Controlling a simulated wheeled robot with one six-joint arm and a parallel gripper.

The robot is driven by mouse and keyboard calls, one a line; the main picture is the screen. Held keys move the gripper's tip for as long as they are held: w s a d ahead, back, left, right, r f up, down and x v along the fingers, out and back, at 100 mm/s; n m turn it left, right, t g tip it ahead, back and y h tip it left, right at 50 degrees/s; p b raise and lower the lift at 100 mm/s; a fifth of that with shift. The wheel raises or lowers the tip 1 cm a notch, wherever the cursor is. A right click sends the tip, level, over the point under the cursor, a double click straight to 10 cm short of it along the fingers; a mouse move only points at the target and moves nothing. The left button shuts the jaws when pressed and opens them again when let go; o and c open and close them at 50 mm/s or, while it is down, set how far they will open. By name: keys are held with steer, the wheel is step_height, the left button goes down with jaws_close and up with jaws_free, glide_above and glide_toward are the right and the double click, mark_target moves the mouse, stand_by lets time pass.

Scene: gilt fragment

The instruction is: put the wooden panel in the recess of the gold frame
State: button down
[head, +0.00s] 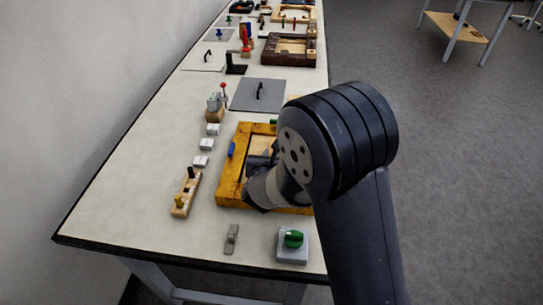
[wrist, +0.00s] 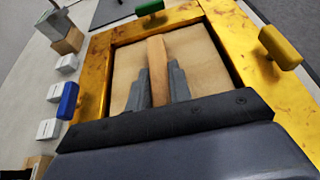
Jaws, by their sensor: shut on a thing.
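The gold frame (head: 229,180) lies on the bench, partly covered by my arm in the head view. In the wrist view its gold rails (wrist: 93,92) surround a light wooden panel (wrist: 205,58) with a raised wooden bar along its middle. My gripper (wrist: 158,70) is shut on that bar, one grey finger on each side. The panel lies within the frame's outline, with a dark gap along its right edge. I cannot tell if it rests flat in the recess or is slightly above it. Its near edge is hidden by my gripper.
Blue (wrist: 68,100), green (wrist: 149,7) and yellow (wrist: 281,47) knobs stand on the frame's rails. Small white blocks (head: 207,144) and a wooden block with pegs (head: 186,193) are to the left. A green-knobbed box (head: 293,246) is near the front edge. A grey plate (head: 258,95) lies behind.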

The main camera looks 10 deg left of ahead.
steer(key=c, duration=1.3)
jaws_free()
steer(key=r+p, duration=0.1)
steer(key=p, duration=0.1)
steer(key=shift+r+p, duration=0.3)
steer(key=shift+r, duration=0.1)
steer(key=v, duration=0.4)
steer(key=b+v, duration=0.1)
steer(key=v, duration=0.6)
steer(key=shift+s+f+b, duration=0.15)
steer(key=shift+s+b, duration=0.15)
steer(key=shift+s, duration=0.2)
